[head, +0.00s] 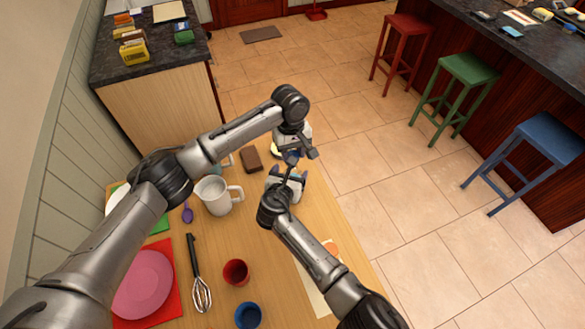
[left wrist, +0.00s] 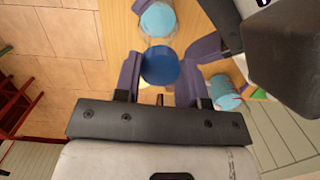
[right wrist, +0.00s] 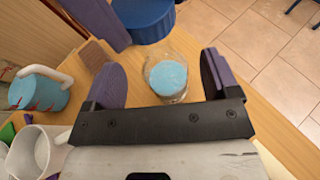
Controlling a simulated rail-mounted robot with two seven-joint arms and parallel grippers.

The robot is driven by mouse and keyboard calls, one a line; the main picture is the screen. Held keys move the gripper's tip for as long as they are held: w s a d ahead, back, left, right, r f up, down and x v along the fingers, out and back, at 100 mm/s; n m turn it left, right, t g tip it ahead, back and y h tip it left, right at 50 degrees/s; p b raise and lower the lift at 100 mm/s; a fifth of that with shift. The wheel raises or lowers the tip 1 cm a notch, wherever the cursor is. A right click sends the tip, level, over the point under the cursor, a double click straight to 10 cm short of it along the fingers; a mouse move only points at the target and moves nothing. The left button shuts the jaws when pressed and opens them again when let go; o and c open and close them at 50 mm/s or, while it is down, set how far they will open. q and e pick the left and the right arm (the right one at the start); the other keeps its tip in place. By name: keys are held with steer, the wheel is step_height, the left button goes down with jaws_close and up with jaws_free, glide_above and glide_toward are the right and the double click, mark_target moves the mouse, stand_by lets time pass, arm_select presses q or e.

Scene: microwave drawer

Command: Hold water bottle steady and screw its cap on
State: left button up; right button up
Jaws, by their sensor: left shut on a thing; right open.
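The water bottle (right wrist: 168,78) is clear with light blue water and stands on the wooden table between the fingers of my right gripper (right wrist: 165,80). That gripper is open around it. The bottle also shows in the left wrist view (left wrist: 158,18), with its top uncovered. My left gripper (left wrist: 158,75) is shut on the blue cap (left wrist: 160,66). The cap (right wrist: 148,20) appears beyond the bottle in the right wrist view, apart from its mouth. In the head view both grippers, left (head: 291,158) and right (head: 287,178), are close together and largely hide bottle and cap.
A white mug (head: 216,198), a light blue mug (right wrist: 40,92) and a brown block (head: 251,160) stand left of the grippers. A whisk (head: 200,285), red cup (head: 236,272), blue cup (head: 248,316) and pink plate (head: 143,285) are nearer. The table's right edge is close to the bottle.

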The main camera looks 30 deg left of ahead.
mark_target(292, 171)
steer(key=shift+x, duration=1.6)
steer(key=shift+c, duration=0.3)
steer(key=c, duration=1)
steer(key=o, duration=1.1)
steer(key=shift+v, duration=6)
arm_select(q)
steer(key=shift+r, duration=0.1)
